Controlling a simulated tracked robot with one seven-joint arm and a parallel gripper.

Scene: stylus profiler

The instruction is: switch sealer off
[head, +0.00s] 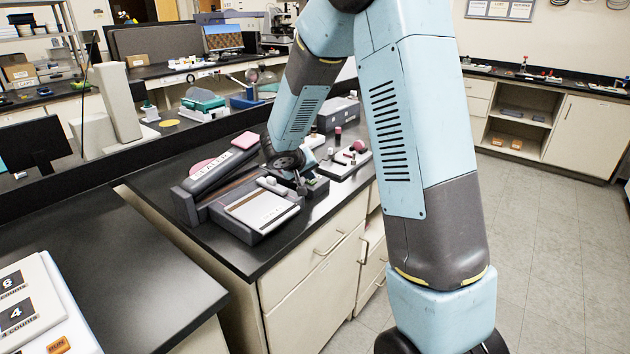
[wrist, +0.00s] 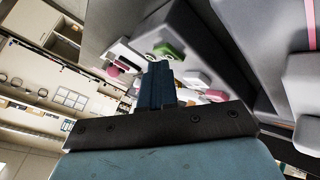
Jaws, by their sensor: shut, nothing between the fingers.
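The sealer is a dark grey bench device with a long lettered bar (head: 218,168) and a lower body with a pale plate (head: 262,208). It sits on the black bench in the head view. My gripper (head: 301,187) is low at the sealer's right end, partly hidden by my arm. In the wrist view my gripper (wrist: 158,82) is shut and empty, its fingers together. Grey housing (wrist: 205,40) fills the upper right there; I cannot tell for certain which device it is. I cannot make out the sealer's switch or its state, nor whether the fingertips touch anything.
A white tray (head: 338,168) with small pink and dark items stands just right of my gripper. A grey box (head: 338,113) is behind it. A pink block (head: 245,140) lies behind the sealer. The bench's front edge is close, with bare black top (head: 340,205) there.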

